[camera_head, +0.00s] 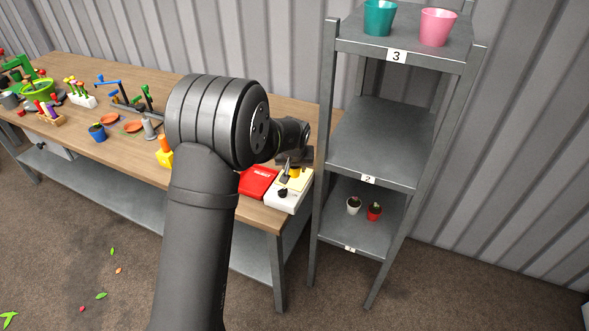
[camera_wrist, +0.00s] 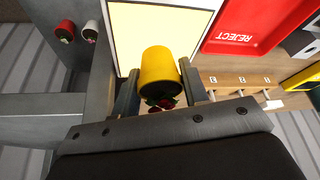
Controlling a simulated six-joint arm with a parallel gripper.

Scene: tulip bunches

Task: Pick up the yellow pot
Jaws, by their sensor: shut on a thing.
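The yellow pot (camera_wrist: 159,68) is between the two fingers of my gripper (camera_wrist: 159,90) in the wrist view. The fingers are shut on its sides. A dark red bloom and some green show at its mouth. In the head view the yellow pot (camera_head: 294,172) is a small patch under my gripper (camera_head: 291,165), over the pale yellow top of a white device (camera_head: 288,192) at the table's right end. Whether the pot touches that surface I cannot tell.
A red REJECT tray (camera_head: 257,182) lies left of the white device. A grey shelf rack (camera_head: 382,140) stands close to the right, with a white pot (camera_head: 353,205) and a red pot (camera_head: 374,211) on shelf 1. Shelf 2 is empty. Teal (camera_head: 379,17) and pink (camera_head: 437,27) pots stand on shelf 3.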

